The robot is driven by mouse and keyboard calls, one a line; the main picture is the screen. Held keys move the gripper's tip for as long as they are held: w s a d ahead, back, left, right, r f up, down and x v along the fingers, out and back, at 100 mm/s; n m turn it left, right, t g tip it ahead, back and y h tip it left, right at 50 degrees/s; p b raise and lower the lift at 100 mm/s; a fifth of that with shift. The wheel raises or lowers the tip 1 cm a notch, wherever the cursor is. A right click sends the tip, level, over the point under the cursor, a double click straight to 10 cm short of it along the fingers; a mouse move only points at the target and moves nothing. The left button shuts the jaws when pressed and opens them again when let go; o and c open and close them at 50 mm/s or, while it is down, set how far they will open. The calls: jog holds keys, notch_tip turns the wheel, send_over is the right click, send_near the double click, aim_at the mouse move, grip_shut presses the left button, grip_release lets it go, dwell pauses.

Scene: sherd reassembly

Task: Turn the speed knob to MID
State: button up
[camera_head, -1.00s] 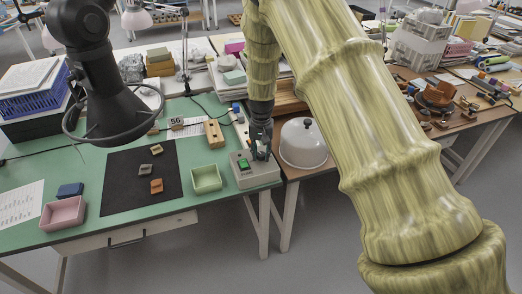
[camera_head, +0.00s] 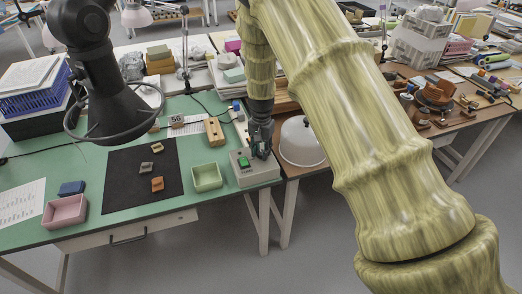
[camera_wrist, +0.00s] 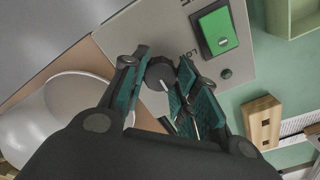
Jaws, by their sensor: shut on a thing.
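The speed knob (camera_wrist: 160,74) is a dark round knob with a white pointer line, on a grey control box (camera_head: 262,174). In the wrist view my gripper (camera_wrist: 161,76) has its teal-padded fingers on either side of the knob, shut on it. Part of the lettering beside the knob shows, but the MID mark cannot be made out. A green button (camera_wrist: 217,32) sits on the same box, and also shows in the head view (camera_head: 244,163). In the head view my gripper (camera_head: 260,151) is over the box and hides the knob.
A white dome (camera_head: 301,143) stands right of the box on the brown table. A pale green tray (camera_head: 207,178) and a wooden block (camera_head: 214,131) are to the left. A black mat (camera_head: 128,185) holds several sherds. A lamp (camera_head: 108,110) hangs over the green table.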

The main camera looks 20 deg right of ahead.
aim_at(261, 152)
jog(key=o, duration=1)
jog(key=shift+o, duration=0.2)
notch_tip(261, 152, up, 12)
